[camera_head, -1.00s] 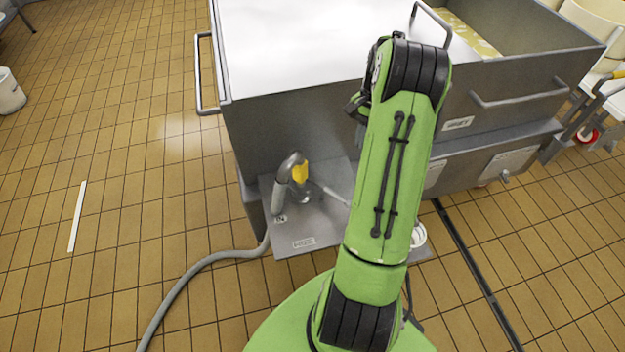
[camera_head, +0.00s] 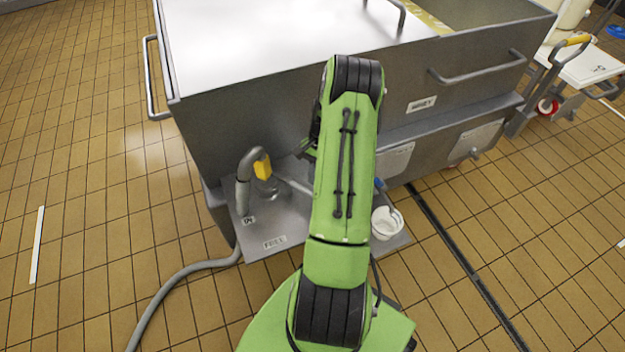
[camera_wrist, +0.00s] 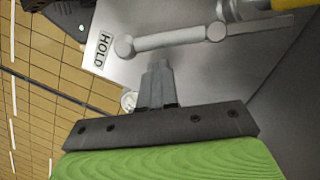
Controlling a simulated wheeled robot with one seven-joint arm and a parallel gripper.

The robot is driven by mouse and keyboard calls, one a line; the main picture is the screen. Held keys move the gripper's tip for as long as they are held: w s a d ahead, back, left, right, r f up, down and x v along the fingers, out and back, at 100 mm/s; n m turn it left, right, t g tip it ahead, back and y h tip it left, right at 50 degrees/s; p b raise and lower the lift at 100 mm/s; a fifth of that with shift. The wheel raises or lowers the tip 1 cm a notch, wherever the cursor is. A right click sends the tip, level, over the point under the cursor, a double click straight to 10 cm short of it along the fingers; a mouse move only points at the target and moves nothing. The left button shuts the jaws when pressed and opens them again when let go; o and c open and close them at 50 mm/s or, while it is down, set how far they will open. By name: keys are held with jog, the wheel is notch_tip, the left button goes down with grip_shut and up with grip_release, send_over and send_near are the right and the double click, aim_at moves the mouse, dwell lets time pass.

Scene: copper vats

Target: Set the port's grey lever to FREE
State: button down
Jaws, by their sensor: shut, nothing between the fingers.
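The grey lever (camera_wrist: 170,40) runs from its pivot to a round knob end beside the HOLD label (camera_wrist: 102,48) in the wrist view. In the head view part of the lever (camera_head: 292,184) shows on the port's grey shelf (camera_head: 235,232), and its far end is hidden behind my arm. The FREE label (camera_head: 274,242) is on the shelf's front part, left of my arm. My gripper (camera_wrist: 157,68) is shut and empty, its fingertips close below the middle of the lever in the wrist view. I cannot tell if they touch it. The head view hides the fingers.
A grey hose (camera_head: 180,288) rises to the port beside a yellow part (camera_head: 263,168). A white cup (camera_head: 386,223) sits on the shelf's right part. The steel vat (camera_head: 225,130) stands behind. The tiled floor at left is mostly clear.

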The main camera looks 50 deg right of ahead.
jog(key=shift+a+f, duration=0.1)
jog(key=shift+a, duration=0.35)
